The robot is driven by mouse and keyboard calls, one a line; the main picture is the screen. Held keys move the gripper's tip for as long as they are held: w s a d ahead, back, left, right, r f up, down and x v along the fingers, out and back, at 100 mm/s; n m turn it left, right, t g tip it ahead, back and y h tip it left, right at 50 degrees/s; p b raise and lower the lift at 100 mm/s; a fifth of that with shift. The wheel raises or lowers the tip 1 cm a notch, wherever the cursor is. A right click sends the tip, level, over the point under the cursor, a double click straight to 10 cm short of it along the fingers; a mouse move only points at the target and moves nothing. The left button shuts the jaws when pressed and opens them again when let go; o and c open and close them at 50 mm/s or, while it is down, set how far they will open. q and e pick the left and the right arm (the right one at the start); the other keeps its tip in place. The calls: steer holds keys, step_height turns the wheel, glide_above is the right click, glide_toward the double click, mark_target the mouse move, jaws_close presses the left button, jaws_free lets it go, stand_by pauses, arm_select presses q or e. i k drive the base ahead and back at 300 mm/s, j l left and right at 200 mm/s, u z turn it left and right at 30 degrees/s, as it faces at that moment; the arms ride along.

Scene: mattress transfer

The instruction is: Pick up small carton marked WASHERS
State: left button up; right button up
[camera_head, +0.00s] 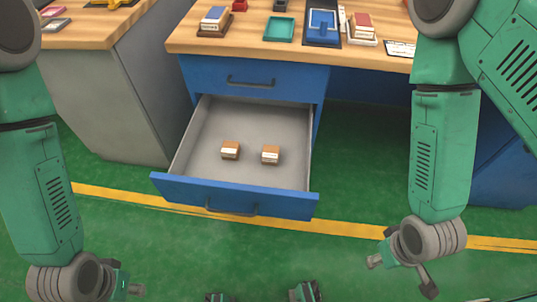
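Two small brown cartons with white label bands sit apart on the floor of the open drawer (200,170). One is the left carton (230,150), the other the right carton (270,155). Their print is too small to read, so I cannot tell which is marked WASHERS. My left gripper (128,287) is at the bottom left, partly cut off by the frame edge, in front and left of the drawer. My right gripper (400,270) is low, to the right of the drawer. Both are well apart from the cartons.
The blue drawer front (235,197) sticks out from the desk, below a shut upper drawer (250,80). The wooden desktop (240,40) holds a green tray (279,29), a blue tray (322,24) and stacked boxes. A grey cabinet (120,100) stands at left. Green floor is clear in front.

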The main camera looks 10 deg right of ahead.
mark_target(270, 153)
steer(key=k+l+z, duration=0.1)
steer(key=z, duration=0.4)
steer(key=k+l+z, duration=0.2)
steer(key=z, duration=0.25)
steer(key=i, duration=0.45)
